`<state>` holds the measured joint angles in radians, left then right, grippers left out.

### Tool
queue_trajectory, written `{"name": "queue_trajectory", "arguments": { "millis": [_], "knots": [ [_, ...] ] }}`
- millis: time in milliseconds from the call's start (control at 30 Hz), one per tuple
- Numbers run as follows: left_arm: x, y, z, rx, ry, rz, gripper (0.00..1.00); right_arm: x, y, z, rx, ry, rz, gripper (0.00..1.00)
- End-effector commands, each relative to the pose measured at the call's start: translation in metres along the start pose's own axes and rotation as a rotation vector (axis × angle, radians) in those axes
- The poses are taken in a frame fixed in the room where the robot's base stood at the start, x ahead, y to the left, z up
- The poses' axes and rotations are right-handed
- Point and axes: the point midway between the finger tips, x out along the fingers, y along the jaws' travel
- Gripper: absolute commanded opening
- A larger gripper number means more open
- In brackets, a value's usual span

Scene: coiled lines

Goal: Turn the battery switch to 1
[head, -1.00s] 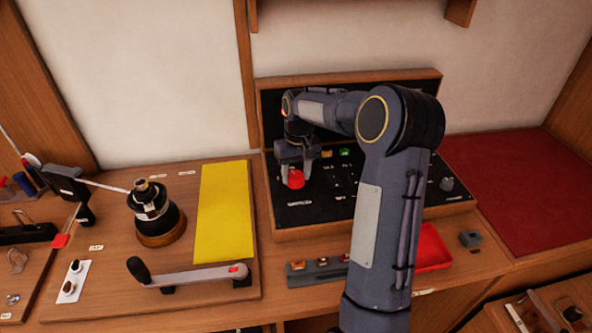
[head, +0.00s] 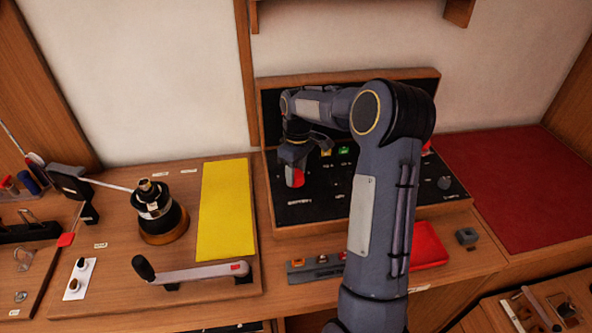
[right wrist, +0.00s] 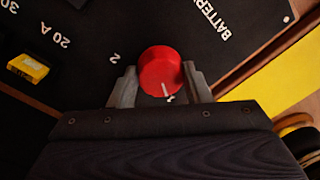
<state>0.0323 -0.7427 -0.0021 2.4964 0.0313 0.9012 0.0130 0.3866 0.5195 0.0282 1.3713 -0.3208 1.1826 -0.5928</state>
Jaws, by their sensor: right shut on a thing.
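The battery switch is a round red knob (head: 296,179) at the left front of the black panel. In the right wrist view the knob (right wrist: 160,70) sits between the two fingers of my right gripper (right wrist: 160,88), which is shut on it. A white pointer line on the knob points toward the gripper's palm, with a small white mark just beyond it. A "2" (right wrist: 115,57) is printed left of the knob and the word BATTERY to its right. In the head view my right gripper (head: 294,174) partly covers the knob. My left gripper is not in view.
The panel (head: 310,210) stands in a wooden case against the wall. A yellow mat (head: 226,210), a black and brass winch (head: 160,215) and a crank handle (head: 200,272) lie to the left. A red tray (head: 428,243) sits in front of the case.

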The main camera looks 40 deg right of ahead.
Motion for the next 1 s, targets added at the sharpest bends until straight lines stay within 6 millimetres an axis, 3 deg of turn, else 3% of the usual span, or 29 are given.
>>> {"name": "queue_trajectory", "arguments": {
  "millis": [467, 500, 667, 1000],
  "knots": [
    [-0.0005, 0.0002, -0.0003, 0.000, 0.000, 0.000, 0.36, -0.0014, 0.0003, -0.0011, -0.019, 0.003, 0.002, 0.21],
    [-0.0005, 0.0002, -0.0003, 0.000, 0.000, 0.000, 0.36, -0.0014, 0.0003, -0.0012, -0.019, 0.003, 0.002, 0.45],
    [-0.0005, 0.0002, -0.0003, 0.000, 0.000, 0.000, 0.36, -0.0011, 0.0002, -0.0008, -0.018, 0.002, 0.002, 0.65],
    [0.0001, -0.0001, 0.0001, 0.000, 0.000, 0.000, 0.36, -0.0047, 0.0005, -0.0008, -0.017, 0.002, 0.002, 0.65]
  ]
}}
